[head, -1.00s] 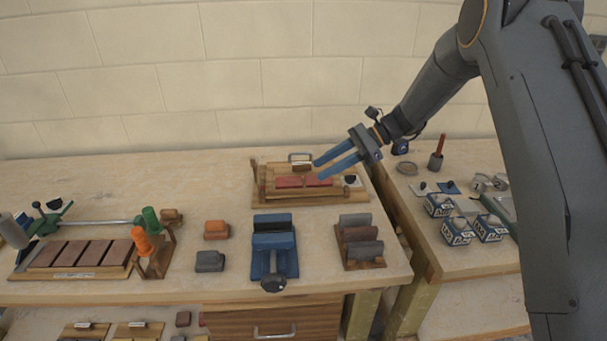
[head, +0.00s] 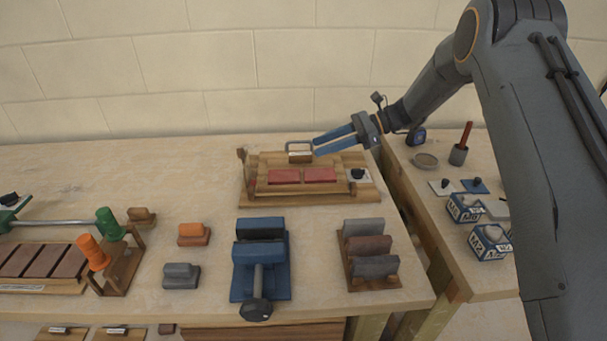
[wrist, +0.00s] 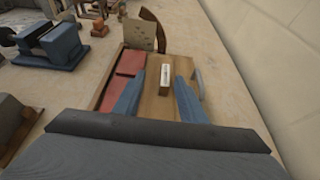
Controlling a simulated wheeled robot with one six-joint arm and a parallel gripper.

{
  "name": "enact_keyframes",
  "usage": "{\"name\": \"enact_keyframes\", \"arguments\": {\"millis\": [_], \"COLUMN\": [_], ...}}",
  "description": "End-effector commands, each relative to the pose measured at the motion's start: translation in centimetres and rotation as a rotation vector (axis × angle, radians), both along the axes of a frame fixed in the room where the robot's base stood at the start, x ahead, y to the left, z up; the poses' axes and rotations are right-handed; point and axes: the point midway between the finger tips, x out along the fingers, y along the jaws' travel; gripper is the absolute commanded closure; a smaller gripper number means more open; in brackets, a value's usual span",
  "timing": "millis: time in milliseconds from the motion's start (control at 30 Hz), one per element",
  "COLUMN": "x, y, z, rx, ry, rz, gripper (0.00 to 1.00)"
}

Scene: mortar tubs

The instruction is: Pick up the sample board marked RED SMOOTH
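A wooden board (head: 258,190) with two red bricks (head: 285,175) lies at the back right of the bench. A small wooden block with a white label (head: 300,153) and a grey handle (head: 291,144) stand at its back edge. I cannot read the label. My gripper (head: 316,146) is over the board's back part, its fingers apart and nothing held. In the wrist view, the white label (wrist: 166,76) is between the fingers and the red bricks (wrist: 131,62) are left of them. I cannot tell whether the fingers touch the board.
A blue clamp (head: 260,270) and a rack of rounded blocks (head: 352,285) stand in front of the board. Orange and grey blocks (head: 194,234) are to the left. A second bench (head: 430,215) with small blue-white boxes (head: 465,207) stands at right. The wall is close behind.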

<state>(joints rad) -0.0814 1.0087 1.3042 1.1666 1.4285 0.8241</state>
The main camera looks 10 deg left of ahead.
Motion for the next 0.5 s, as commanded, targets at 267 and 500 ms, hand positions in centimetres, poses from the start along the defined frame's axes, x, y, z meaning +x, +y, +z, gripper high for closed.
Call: {"name": "enact_keyframes", "arguments": {"millis": [267, 500], "x": [0.1, -0.4], "y": [1.0, 2.8], "z": [-1.5, -2.3], "rx": [0.001, 0.0], "ry": [0.001, -0.001], "rz": [0.001, 0.001], "gripper": [0.62, 0.62]}}
